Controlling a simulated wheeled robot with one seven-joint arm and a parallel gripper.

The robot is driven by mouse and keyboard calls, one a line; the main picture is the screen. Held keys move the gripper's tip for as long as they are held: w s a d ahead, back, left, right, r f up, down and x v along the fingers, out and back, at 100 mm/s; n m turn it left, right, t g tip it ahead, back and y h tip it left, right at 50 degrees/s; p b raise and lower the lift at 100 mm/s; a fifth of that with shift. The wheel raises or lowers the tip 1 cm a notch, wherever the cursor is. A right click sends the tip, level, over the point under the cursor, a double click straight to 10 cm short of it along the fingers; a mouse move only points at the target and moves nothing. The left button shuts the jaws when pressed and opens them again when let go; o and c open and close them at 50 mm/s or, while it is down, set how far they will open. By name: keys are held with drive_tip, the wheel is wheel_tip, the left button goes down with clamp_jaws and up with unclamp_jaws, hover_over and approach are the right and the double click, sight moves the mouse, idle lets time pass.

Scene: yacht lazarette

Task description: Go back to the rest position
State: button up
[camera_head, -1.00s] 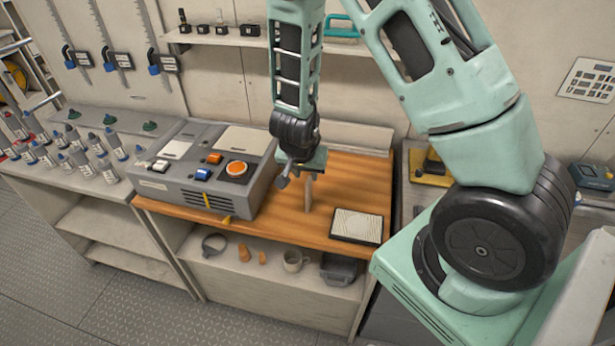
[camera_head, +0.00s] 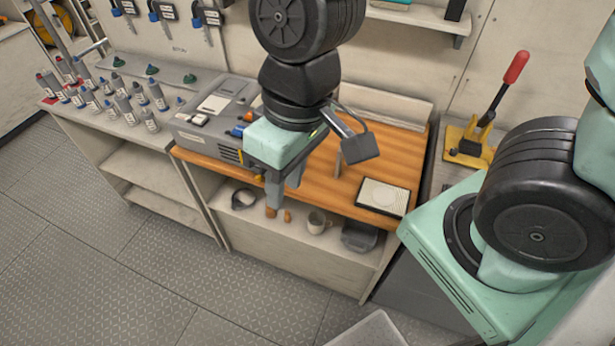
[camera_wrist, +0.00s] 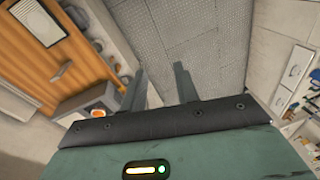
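My gripper (camera_head: 284,190) hangs in front of the wooden-topped bench (camera_head: 396,148), near its front edge in the head view. It points downward. In the wrist view my gripper (camera_wrist: 161,72) shows its two fingers apart, with grey floor behind the gap and nothing held between them. My arm hides part of the grey control box (camera_head: 212,108) and part of the bench top.
A framed pad (camera_head: 383,197) lies on the bench's right end. Several bottles (camera_head: 122,108) stand on the left counter. A red-handled lever (camera_head: 500,88) stands right. The floor (camera_head: 110,235) is clear.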

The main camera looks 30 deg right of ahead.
drive_tip(key=s+n, duration=0.1)
drive_tip(key=s+d+r+n+h, duration=0.1)
drive_tip(key=shift+s+d+r, duration=0.1)
drive_tip(key=shift+s+d, duration=0.2)
drive_tip(key=shift+s, duration=0.05)
